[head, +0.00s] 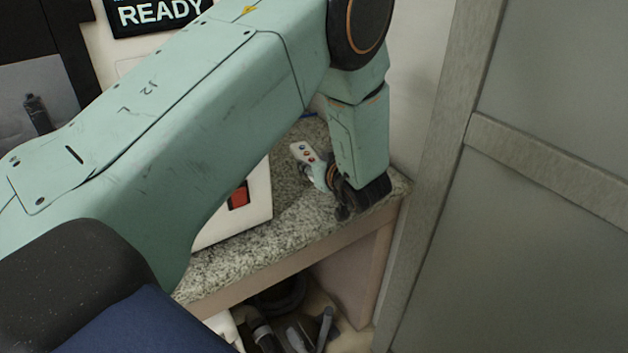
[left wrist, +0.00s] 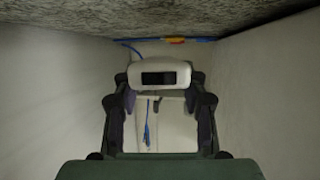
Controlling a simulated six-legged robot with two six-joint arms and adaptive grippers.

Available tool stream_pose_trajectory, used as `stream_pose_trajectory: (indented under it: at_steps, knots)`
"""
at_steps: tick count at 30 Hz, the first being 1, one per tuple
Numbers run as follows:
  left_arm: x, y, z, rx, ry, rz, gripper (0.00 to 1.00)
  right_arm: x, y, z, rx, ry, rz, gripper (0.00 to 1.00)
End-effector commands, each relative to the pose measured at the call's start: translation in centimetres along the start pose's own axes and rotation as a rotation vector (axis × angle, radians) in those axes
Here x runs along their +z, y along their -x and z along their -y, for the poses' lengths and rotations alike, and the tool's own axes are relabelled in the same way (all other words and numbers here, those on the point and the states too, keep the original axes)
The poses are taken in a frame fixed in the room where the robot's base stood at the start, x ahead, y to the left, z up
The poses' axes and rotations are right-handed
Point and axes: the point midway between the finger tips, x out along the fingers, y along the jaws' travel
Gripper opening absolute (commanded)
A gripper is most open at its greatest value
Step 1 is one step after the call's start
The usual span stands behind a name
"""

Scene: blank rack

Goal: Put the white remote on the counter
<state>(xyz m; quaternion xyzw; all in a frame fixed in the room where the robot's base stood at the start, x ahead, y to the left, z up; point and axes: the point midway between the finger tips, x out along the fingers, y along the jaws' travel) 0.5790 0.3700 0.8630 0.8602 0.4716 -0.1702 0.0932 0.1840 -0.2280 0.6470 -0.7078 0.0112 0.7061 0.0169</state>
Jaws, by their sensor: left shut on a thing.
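The white remote (head: 302,151), with small coloured buttons, is at my left gripper (head: 326,178) over the back right part of the counter. My left gripper is shut on it. In the left wrist view the white remote (left wrist: 160,75) shows its end with a dark panel, between the two dark fingers. The counter (head: 300,205) is speckled grey granite. It also shows along the top edge of the left wrist view (left wrist: 90,18). I cannot tell whether the remote touches the counter. My right gripper is not in view.
A white panel with a red patch (head: 238,196) is on the counter to the left, partly behind my arm. A grey panelled surface (head: 545,150) stands close on the right. Dark hoses and tools (head: 285,318) are below the counter. The counter's front middle is clear.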

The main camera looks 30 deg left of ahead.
Motion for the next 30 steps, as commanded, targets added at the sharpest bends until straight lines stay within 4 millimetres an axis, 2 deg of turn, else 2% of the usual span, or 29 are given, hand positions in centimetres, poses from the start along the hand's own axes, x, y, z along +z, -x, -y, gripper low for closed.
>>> stream_pose_trajectory:
  at_steps: [1,8,15,21,22,30]
  knots:
    - [0.8,-0.3,0.0,0.001,0.000,-0.001,0.08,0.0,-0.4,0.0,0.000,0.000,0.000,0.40]
    - [2.2,-1.0,-0.1,0.001,0.000,-0.002,0.08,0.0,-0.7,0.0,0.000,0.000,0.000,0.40]
    - [5.0,-2.4,0.0,0.000,0.002,-0.002,0.08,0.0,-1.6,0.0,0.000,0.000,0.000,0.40]
    - [4.9,-2.5,0.0,0.001,0.002,-0.002,0.08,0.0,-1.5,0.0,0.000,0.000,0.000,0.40]
    - [4.9,-2.5,0.0,0.001,0.002,-0.001,0.45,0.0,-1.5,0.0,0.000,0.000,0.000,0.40]
    - [4.9,-2.4,0.0,0.001,0.001,-0.001,0.65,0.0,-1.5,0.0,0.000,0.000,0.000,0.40]
